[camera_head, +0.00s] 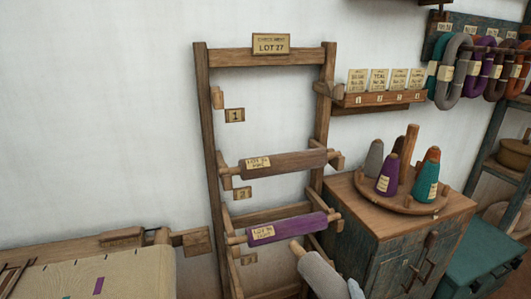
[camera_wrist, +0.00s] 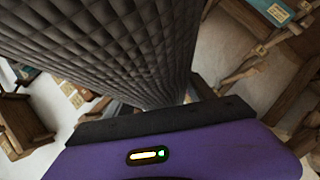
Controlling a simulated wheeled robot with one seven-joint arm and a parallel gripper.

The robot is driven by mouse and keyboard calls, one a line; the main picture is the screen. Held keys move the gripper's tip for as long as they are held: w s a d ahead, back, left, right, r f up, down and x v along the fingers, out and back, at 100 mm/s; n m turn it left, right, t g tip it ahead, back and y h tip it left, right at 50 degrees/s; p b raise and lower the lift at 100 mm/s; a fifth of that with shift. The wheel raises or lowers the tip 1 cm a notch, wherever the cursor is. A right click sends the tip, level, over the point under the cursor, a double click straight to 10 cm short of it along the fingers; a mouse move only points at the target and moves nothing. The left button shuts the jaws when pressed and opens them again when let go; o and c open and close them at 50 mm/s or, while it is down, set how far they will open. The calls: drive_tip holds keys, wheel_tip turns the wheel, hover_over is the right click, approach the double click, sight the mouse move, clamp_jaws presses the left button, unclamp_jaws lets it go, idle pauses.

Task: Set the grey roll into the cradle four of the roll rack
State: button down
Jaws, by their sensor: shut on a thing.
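The grey roll (camera_head: 322,276) is at the bottom edge in the head view, tilted, with its bare wooden end pointing up and left. It lies in front of the lower right of the roll rack (camera_head: 208,130). In the wrist view, a dark quilted surface (camera_wrist: 115,45), apparently this roll seen close, fills the upper left. My gripper (camera_wrist: 155,118) shows there as a purple body with a dark edge, shut on the roll; its fingertips are not clear. The rack's top cradle, by plate 1, is empty. Cradle four is not visible, below the frame or hidden.
A brown roll (camera_head: 285,164) lies above plate 2 and a purple roll (camera_head: 290,228) above plate 3. A cabinet (camera_head: 385,250) with yarn cones on a round stand is close to the rack's right. A cloth-covered bench (camera_head: 110,270) is at the left.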

drive_tip(key=s+d+f+n+y, duration=0.1)
drive_tip(key=s+f, duration=0.4)
drive_tip(key=f, duration=0.3)
drive_tip(key=s+d+f+n+y, duration=0.1)
drive_tip(key=s+f, duration=0.4)
drive_tip(key=f, duration=0.3)
drive_tip(key=shift+s+d+y, duration=0.15)
drive_tip(key=shift+d+y, duration=0.05)
drive_tip(key=shift+y, duration=0.1)
